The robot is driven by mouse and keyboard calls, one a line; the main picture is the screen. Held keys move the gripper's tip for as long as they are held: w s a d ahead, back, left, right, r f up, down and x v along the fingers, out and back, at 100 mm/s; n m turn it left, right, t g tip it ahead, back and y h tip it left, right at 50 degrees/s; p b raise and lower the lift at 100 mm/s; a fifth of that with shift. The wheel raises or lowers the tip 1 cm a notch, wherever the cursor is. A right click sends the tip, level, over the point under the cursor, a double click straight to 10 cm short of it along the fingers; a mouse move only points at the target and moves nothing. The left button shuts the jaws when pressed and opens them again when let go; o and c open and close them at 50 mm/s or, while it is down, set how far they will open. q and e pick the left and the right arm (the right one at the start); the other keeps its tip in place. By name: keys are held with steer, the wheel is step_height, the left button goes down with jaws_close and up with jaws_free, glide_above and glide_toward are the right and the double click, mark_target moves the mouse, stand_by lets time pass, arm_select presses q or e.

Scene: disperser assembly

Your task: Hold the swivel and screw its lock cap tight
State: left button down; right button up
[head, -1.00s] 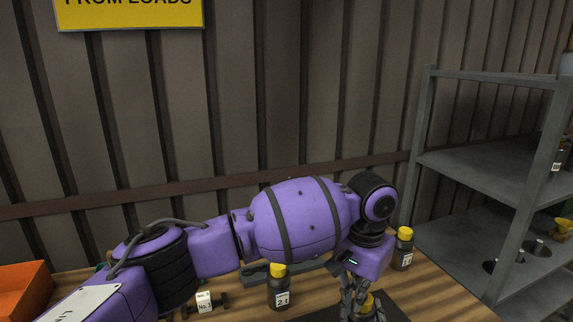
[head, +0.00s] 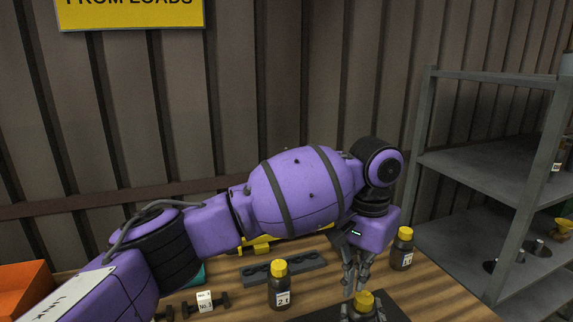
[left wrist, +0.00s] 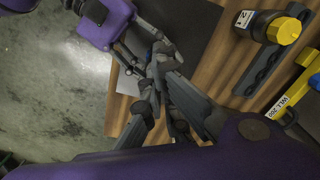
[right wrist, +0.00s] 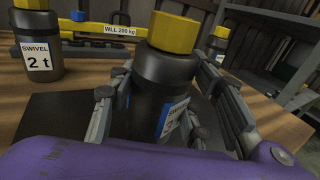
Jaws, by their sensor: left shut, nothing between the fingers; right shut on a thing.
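The held swivel is a dark bottle-like body (right wrist: 160,88) with a blue-edged label, mostly turned away. Its yellow lock cap (right wrist: 172,32) sits on top, and it also shows at the bottom of the head view (head: 364,300). My right gripper (right wrist: 160,118) is shut on the dark body below the cap, one finger on each side. My left gripper (head: 356,288) points down just above and beside the cap in the head view, its fingers together and empty. Its fingers also show in the left wrist view (left wrist: 158,68), with part of my right arm beyond; the cap is hidden there.
A swivel labelled 2 t (head: 279,288) and another yellow-capped bottle (head: 402,250) stand on the wooden table. A grey holed bar (head: 284,269) and a yellow beam (head: 258,244) lie behind. A dark mat (right wrist: 60,125) lies under the work. A metal shelf (head: 480,172) stands right.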

mark_target(356, 298)
arm_select(q)
steer(key=shift+s+d+r, duration=0.35)
steer(key=shift+s+d, duration=0.1)
steer(key=shift+d, duration=0.1)
steer(key=shift+f, duration=3.7)
steer(key=shift+w+d, duration=0.2)
steer(key=shift+w, duration=0.1)
steer(key=shift+w+a, duration=0.4)
steer(key=shift+w, duration=0.2)
steer(key=shift+s+a+r, duration=0.2)
steer(key=shift+s+r, duration=0.05)
steer(key=shift+r, duration=0.05)
